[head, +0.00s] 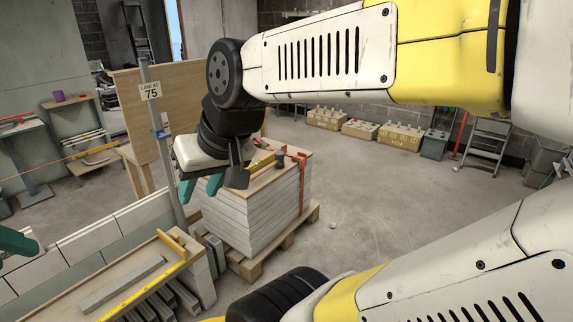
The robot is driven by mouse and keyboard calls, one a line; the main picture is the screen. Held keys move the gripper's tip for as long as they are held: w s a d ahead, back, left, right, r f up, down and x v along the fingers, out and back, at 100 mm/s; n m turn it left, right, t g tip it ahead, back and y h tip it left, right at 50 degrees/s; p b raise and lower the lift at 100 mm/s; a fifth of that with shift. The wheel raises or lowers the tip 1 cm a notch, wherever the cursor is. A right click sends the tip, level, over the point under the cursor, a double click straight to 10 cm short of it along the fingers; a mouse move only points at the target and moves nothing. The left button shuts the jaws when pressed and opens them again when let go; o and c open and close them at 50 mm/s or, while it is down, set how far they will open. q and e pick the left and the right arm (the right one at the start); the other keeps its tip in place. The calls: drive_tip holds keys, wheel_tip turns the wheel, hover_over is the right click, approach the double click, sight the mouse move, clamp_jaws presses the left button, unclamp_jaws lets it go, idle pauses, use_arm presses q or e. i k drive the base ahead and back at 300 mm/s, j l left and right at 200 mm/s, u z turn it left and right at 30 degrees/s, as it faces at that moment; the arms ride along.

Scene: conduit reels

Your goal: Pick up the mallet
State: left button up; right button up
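A small dark-headed tool (281,159), which looks like the mallet, lies on the wooden top of a stack of pale blocks. It is small here, and its handle is hard to make out. My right gripper (201,189) has two teal fingers spread apart with nothing visible between them. It hangs left of the tool, in front of the stack's left edge, and appears apart from the tool. A teal piece of my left gripper (15,242) shows at the left edge; the rest is out of view.
The block stack (250,215) stands on a wooden pallet (252,268), with an orange strap (302,182) at its right. A yellow level (262,163) lies on top. A signed post (160,130) stands left. A bench (105,290) is front left.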

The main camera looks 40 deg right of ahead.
sight(278, 164)
drive_tip(key=z, duration=1.15)
drive_tip(key=u, duration=1.95)
drive_tip(key=z, duration=1.95)
drive_tip(key=i+l+u, duration=0.1)
drive_tip(key=i+u, duration=0.15)
drive_tip(key=i, duration=2.1)
